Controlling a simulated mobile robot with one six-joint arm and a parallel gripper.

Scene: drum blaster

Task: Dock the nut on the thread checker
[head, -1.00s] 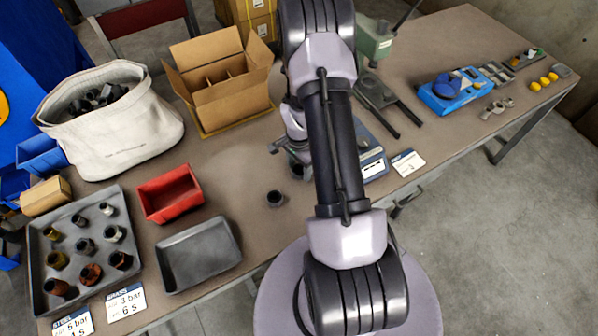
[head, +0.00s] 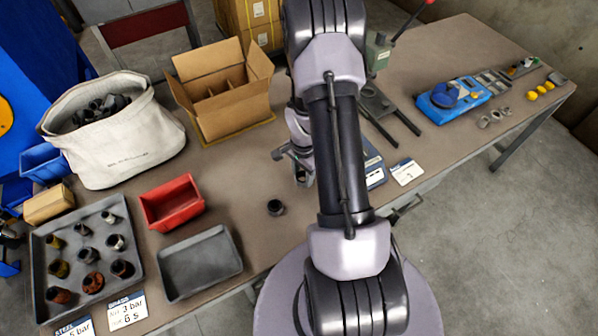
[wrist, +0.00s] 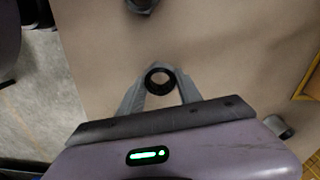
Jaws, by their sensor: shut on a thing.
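My gripper (wrist: 160,90) is shut on a dark ring-shaped nut (wrist: 160,80), its round hole facing the wrist camera. In the head view my gripper (head: 296,156) hangs over the middle of the table, behind my arm, with the dark nut (head: 302,175) partly showing below it. A short dark fitting (head: 276,207) stands on the table to the left and nearer the front edge. A grey fitting also shows at the top edge of the wrist view (wrist: 139,5), apart from the nut. I cannot tell for sure which thing is the thread checker.
An open cardboard box (head: 226,108) stands behind and left of my gripper. A red bin (head: 172,203), an empty grey tray (head: 200,263) and a tray of several fittings (head: 50,290) lie left. A green press (head: 378,52) and a blue device (head: 452,100) stand right.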

